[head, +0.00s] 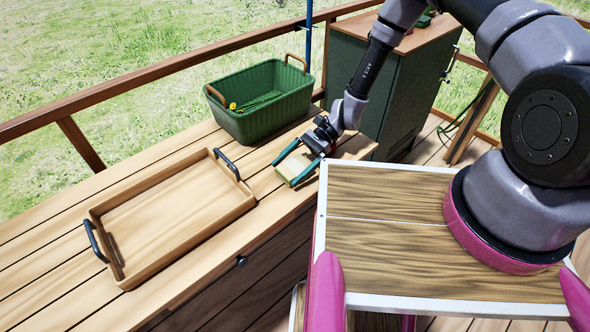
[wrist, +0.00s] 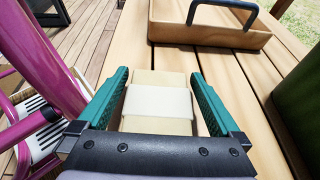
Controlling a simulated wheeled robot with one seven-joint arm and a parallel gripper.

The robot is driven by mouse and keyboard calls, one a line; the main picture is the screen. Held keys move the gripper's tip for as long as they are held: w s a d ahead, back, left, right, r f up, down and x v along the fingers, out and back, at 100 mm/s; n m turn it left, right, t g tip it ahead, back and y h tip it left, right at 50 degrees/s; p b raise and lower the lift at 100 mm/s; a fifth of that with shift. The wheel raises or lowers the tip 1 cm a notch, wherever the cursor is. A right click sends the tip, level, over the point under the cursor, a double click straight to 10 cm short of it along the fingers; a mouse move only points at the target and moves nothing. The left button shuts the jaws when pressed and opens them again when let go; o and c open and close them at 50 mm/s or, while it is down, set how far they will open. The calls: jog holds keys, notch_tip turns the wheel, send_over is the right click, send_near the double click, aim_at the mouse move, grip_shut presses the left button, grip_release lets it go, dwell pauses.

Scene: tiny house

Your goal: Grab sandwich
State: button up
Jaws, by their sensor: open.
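The sandwich (head: 297,165) is a pale block lying on the wooden counter near its front edge. In the wrist view the sandwich (wrist: 158,105) shows a white band around its middle. My gripper (head: 292,169) is open, with its two teal fingers on either side of the sandwich. In the wrist view the fingers of my gripper (wrist: 163,95) flank it, with a small gap visible on each side. The sandwich's near end is hidden behind my gripper's dark palm.
A wooden tray (head: 133,275) with dark handles stands empty on the counter, left of the sandwich. A green basket (head: 262,122) with wooden handles is behind it. A green cabinet (head: 415,88) stands at the back right. Bare counter lies between the tray and basket.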

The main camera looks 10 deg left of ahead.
jog(key=shift+s+a+f, duration=0.15)
jog(key=c, duration=1.1)
